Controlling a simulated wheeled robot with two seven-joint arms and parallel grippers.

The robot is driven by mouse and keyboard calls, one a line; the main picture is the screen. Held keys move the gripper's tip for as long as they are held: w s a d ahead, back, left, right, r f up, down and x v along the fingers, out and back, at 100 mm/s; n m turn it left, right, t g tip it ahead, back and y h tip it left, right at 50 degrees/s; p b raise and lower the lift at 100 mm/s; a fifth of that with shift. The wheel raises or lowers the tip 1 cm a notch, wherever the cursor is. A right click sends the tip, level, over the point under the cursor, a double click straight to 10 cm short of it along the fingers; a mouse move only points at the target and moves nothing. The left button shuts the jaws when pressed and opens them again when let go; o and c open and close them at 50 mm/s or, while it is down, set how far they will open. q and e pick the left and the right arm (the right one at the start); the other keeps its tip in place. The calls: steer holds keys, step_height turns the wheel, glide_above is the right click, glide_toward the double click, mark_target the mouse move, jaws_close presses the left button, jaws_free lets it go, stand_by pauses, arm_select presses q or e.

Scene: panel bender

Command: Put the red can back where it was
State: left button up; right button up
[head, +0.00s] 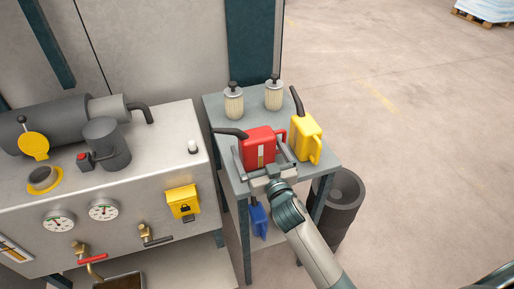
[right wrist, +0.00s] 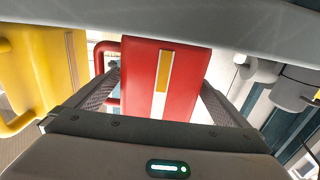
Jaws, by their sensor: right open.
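The red can (head: 259,146) stands upright on the small grey table (head: 217,107), with its dark spout pointing left. It also shows in the right wrist view (right wrist: 183,75), with its white and yellow label facing me. My right gripper (head: 262,158) is open, with one finger on each side of the red can. In the right wrist view the fingers (right wrist: 160,90) flank the can, and I cannot tell whether they touch it. My left gripper is not in view.
A yellow can (head: 307,138) stands close to the right of the red can. Two pale filters (head: 233,102) (head: 273,95) stand behind. A blue can (head: 258,220) sits below the tabletop. A dark bin (head: 342,205) stands right of the table. A machine with gauges (head: 104,209) is at left.

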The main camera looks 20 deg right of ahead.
steer(key=s+b, duration=0.2)
steer(key=s, duration=0.9)
steer(key=shift+s+d+b, duration=0.15)
steer(key=shift+d+b, duration=0.05)
steer(key=shift+b, duration=0.1)
stand_by(1.1)
